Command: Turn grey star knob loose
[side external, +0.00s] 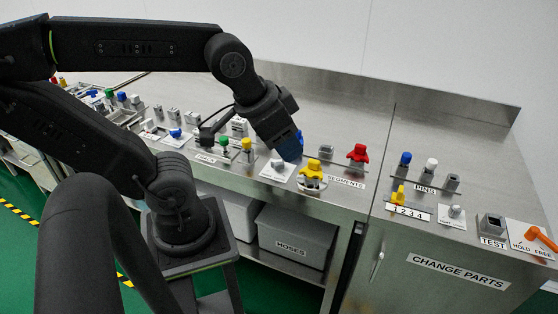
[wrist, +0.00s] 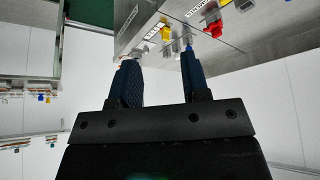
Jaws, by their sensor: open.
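A small grey knob (side external: 277,163) stands on a white plate on the steel bench in the side view, just left of my gripper's fingers. Its star shape is too small to make out. A second grey knob (side external: 455,211) sits on a white plate farther right, by the numbered strip. My gripper (side external: 292,150) points down over the bench beside the first knob, with blue fingers. In the wrist view my gripper's fingers (wrist: 157,58) are apart, with nothing seen between them. I cannot tell whether a finger touches the knob, and the wrist view does not show it clearly.
A yellow knob (side external: 313,170) and a red knob (side external: 357,154) stand close to the right of my gripper. Green and yellow posts (side external: 246,144) stand close to its left. An orange handle (side external: 540,238) is at the far right. Bare steel lies behind the row.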

